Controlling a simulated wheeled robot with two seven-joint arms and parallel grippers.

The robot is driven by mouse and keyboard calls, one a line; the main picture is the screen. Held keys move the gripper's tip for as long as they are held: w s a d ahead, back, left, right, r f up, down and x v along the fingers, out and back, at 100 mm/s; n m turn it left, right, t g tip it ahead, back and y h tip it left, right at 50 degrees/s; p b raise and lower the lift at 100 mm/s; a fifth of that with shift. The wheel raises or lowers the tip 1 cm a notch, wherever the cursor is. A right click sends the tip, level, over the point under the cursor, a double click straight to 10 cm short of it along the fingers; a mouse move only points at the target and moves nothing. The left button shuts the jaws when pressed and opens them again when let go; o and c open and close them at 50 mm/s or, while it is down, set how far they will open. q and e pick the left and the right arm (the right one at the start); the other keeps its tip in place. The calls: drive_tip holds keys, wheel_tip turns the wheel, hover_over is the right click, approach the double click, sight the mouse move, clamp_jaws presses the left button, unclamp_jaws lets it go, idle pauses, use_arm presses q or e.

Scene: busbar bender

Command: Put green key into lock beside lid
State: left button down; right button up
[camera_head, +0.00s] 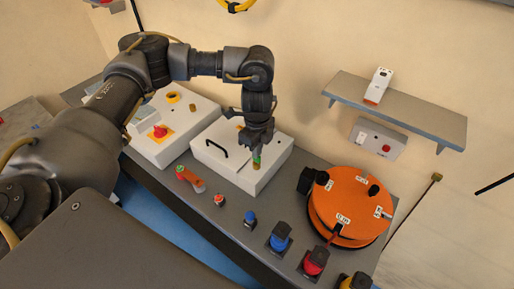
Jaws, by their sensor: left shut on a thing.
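The green key (257,158) is in my left gripper (258,150), which reaches down over the white box with the lid. The lid (216,157) carries a black handle (217,147) and lies to the left of the gripper. A brass lock (256,166) sits beside the lid, directly under the key. The key's lower end meets or nearly meets the lock; I cannot tell how deep it is. My right gripper is not in view.
A white control box (177,143) with a red knob stands left. An orange reel (350,205) stands right. Along the bench front are a red-handled tool (190,179) and blue (279,239) and red (314,262) connectors. A grey shelf (420,113) is on the wall.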

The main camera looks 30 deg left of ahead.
use_arm(q)
drive_tip(key=shift+f, duration=0.15)
drive_tip(key=c, duration=1.5)
unclamp_jaws()
wheel_tip(320, 180, up, 11)
drive_tip(key=shift+f+b, duration=0.1)
drive_tip(key=shift+b, duration=0.9)
